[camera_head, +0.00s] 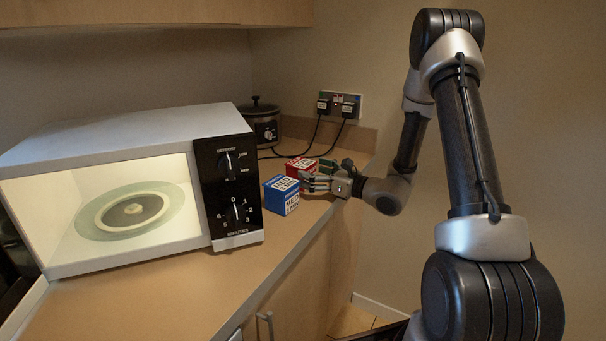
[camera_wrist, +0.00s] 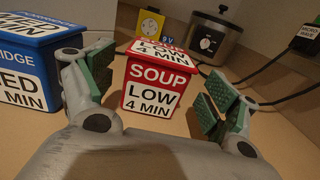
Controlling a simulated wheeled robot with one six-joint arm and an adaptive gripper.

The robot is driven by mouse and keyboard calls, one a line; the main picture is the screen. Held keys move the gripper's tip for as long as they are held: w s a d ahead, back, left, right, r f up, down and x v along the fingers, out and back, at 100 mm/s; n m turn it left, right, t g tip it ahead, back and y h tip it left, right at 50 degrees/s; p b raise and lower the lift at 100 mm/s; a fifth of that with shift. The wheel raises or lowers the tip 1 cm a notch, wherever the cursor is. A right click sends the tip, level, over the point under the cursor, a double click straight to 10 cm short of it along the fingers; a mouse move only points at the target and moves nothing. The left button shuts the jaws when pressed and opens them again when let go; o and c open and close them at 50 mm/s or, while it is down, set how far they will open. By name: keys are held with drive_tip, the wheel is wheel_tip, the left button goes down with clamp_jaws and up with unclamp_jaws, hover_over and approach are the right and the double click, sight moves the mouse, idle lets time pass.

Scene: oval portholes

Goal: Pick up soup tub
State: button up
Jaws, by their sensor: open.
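The soup tub (camera_wrist: 155,82) is a red box with white labels reading "SOUP LOW 4 MIN". In the wrist view it stands upright on the counter, between and just beyond the two green-padded fingers of my gripper (camera_wrist: 158,95). In the head view the red soup tub (camera_head: 300,165) is partly hidden behind the blue tub and my gripper (camera_head: 322,176). My gripper is open, with a visible gap between each finger and the tub. The tub's lower back is hidden.
A blue tub (camera_head: 281,195) stands close on the left; it also shows in the wrist view (camera_wrist: 30,62). A lit microwave (camera_head: 130,190) with a plate inside stands further left. A slow cooker (camera_head: 262,125) and cords are behind. The counter's front edge is near.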

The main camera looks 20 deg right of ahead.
sight(301, 168)
drive_tip(key=x, duration=0.4)
drive_tip(key=shift+w+a, duration=0.15)
drive_tip(key=shift+a, duration=0.05)
drive_tip(key=c, duration=1.3)
drive_tip(key=shift+r, duration=0.15)
drive_tip(key=shift+c, duration=0.2)
